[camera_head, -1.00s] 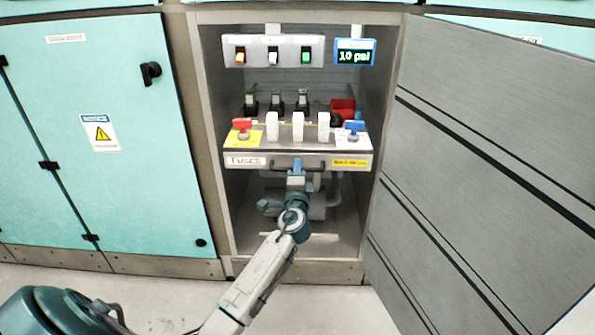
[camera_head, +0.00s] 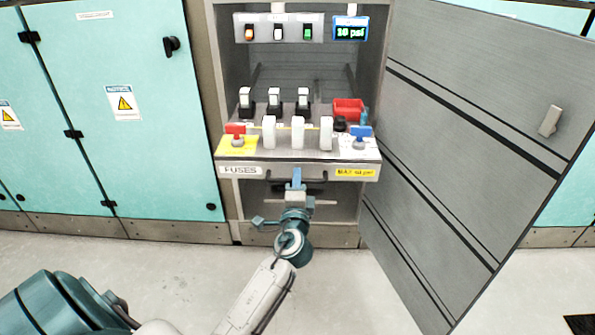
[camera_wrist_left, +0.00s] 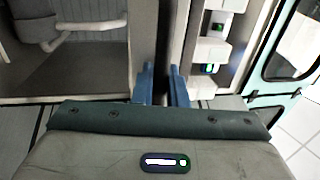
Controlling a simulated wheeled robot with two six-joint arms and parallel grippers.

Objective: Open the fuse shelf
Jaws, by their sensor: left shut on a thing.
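The fuse shelf (camera_head: 310,167) juts out of the open cabinet, with a "FUSES" label (camera_head: 240,170) and a yellow label (camera_head: 355,173) on its front. Its dark handle (camera_head: 319,178) runs along the front. My left gripper (camera_head: 296,180) is shut on this handle near its middle. In the left wrist view its two blue fingers (camera_wrist_left: 163,88) stand either side of a dark vertical bar. The gripper hides part of the handle. My right gripper is not in view.
White fuses (camera_head: 298,133) stand on the shelf between a red switch (camera_head: 236,131) and a blue switch (camera_head: 361,133). A red bin (camera_head: 347,108) sits behind. The open grey door (camera_head: 455,150) flanks the right side. The floor in front (camera_head: 180,265) is clear.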

